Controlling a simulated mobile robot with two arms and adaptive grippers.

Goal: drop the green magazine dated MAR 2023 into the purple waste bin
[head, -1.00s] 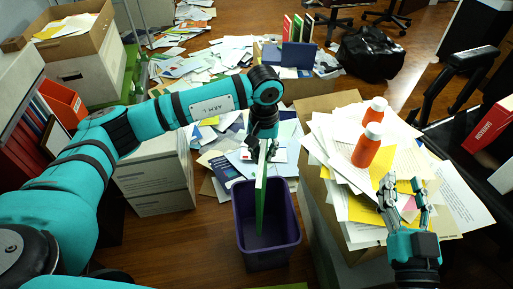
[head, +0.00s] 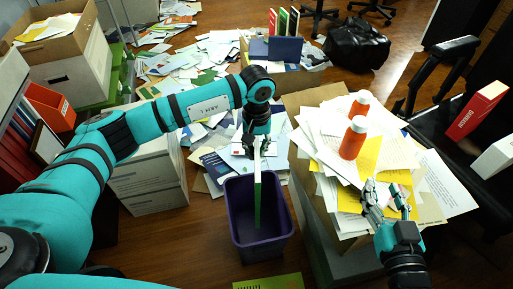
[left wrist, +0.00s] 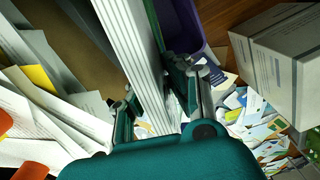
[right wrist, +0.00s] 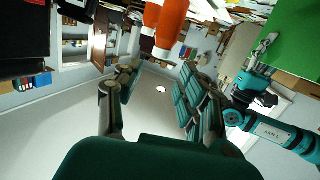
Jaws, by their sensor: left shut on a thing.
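The green magazine (head: 258,203) hangs upright, seen nearly edge-on, with its lower part down inside the mouth of the purple waste bin (head: 264,248). My left gripper (head: 257,143) is shut on its upper end, above the bin. In the left wrist view the magazine's thick white page edges (left wrist: 140,60) run between the fingers, with a thin green strip beside them, and part of the purple bin (left wrist: 182,25) shows. No date is legible. My right gripper (head: 386,192) is open and empty near the paper pile; its spread fingers show in the right wrist view (right wrist: 157,92).
A box piled with papers (head: 325,150) and two orange bottles (head: 353,138) stands right of the bin. A white cabinet (head: 150,180) stands left of it. Loose papers (head: 205,65) litter the floor behind. A green item (head: 268,282) shows at the bottom edge.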

